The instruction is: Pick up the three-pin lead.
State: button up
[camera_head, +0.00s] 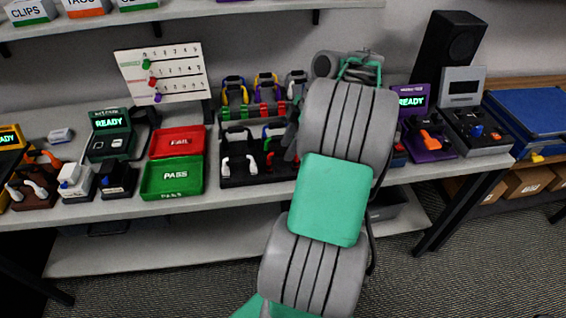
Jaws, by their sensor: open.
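My arm rises through the middle of the camera_head view and covers part of the table. My gripper is hidden behind it, so its fingers cannot be made out. A black rack (236,180) stands just left of my arm. White leads (238,162) hang in its front row, with red and green ones close to my arm. Yellow, blue and purple leads hang in the row behind. The plug pins are too small to tell, so I cannot say which lead is the three-pin one. Part of the rack is hidden by my arm.
A red FAIL tray (177,142) and a green PASS tray (172,178) stand left of the rack. A dark tester reading READY (109,124) is farther left. A purple tester (414,97) and a black speaker (447,50) stand right of my arm. A shelf (190,10) overhangs the back left.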

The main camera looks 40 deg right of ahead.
jog(key=x, duration=0.7)
jog(key=shift+w+a, duration=0.1)
jog(key=shift+w, duration=0.1)
grip_shut()
